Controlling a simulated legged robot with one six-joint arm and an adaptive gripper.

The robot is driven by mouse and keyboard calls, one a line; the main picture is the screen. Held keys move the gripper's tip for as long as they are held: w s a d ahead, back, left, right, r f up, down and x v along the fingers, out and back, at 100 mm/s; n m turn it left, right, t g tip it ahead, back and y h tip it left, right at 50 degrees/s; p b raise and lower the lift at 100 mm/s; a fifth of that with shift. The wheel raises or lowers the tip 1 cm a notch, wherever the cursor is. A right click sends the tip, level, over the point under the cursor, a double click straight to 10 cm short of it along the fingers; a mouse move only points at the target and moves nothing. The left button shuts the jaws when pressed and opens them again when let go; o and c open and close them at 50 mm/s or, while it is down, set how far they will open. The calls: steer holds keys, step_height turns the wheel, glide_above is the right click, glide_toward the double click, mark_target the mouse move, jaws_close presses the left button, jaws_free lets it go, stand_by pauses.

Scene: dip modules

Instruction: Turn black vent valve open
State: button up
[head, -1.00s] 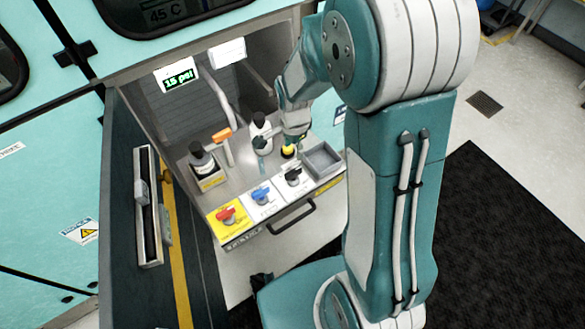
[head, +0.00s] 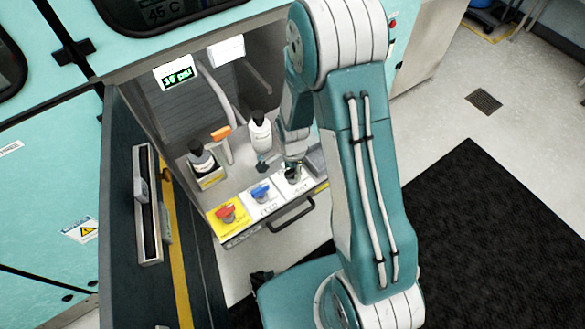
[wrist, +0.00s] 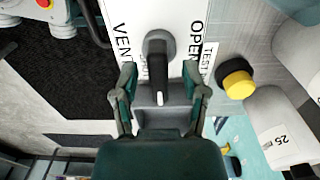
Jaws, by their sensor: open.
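The black vent valve (wrist: 157,60) sits on a white plate (wrist: 180,15) lettered VENT and OPEN in the wrist view. Its handle points down the picture, toward my gripper. My gripper (wrist: 160,85) is open, with one finger on each side of the handle's lower end. I cannot tell whether a finger touches it. In the head view my gripper (head: 294,160) is over the vent valve (head: 293,177), which it partly hides.
The blue valve (head: 261,193) and the red valve (head: 226,212) stand left of the vent valve. Behind are a white bottle (head: 260,132), a dark-topped bottle (head: 200,158) and a pressure display (head: 177,75). A yellow-capped button (wrist: 238,84) is right of the vent plate in the wrist view.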

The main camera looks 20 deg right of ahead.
jaws_close()
steer(key=shift+n, duration=0.4)
steer(key=n, duration=0.8)
steer(key=shift+n, duration=0.3)
steer(key=n, duration=0.4)
steer(key=shift+n, duration=2.2)
